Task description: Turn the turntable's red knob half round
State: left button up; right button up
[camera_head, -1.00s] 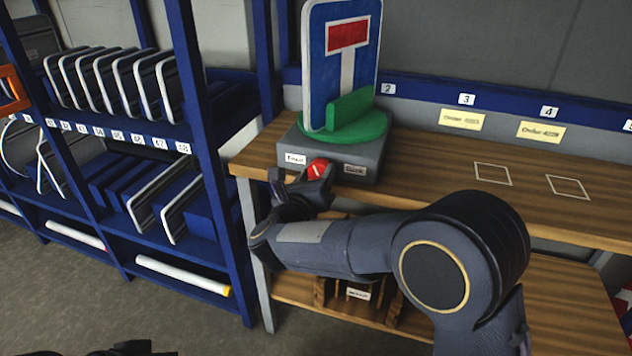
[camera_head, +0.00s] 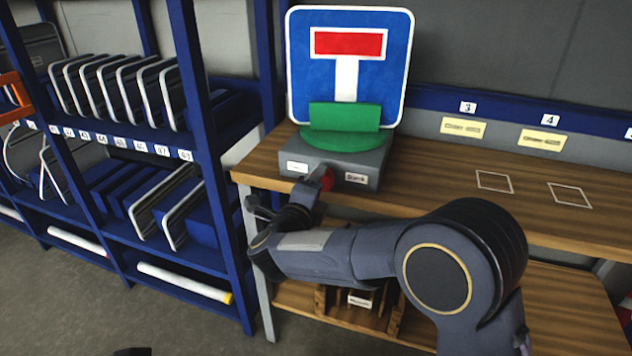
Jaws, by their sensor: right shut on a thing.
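The turntable has a grey base (camera_head: 362,160) and a green round plate (camera_head: 348,139) on the left end of the wooden bench. A blue dead-end sign (camera_head: 390,70) with a red bar stands upright in the green holder (camera_head: 344,117), its face turned toward me. The red knob (camera_head: 328,180) is on the front of the base between two white labels and is partly hidden by my gripper. My right gripper (camera_head: 318,181) is shut on the red knob.
A blue rack (camera_head: 200,150) with several signs on its shelves stands close on the left. The bench (camera_head: 440,180) is clear to the right, with white outlined squares. Yellow cards (camera_head: 463,128) are on the back rail.

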jog(key=n+p, duration=0.4)
jog(key=n, duration=0.3)
jog(key=n+p, duration=0.4)
jog(key=n, duration=0.3)
jog(key=n+p, duration=0.4)
jog(key=n, duration=0.2)
jog(key=shift+s+d+f+n, duration=0.1)
jog(key=shift+d+f+n, duration=0.15)
jog(key=shift+f+n, duration=0.15)
jog(key=o, duration=1)
jog(key=shift+c, duration=0.2)
jog(key=v, duration=0.8)
jog(key=shift+b, duration=0.3)
jog(key=shift+r, duration=0.1)
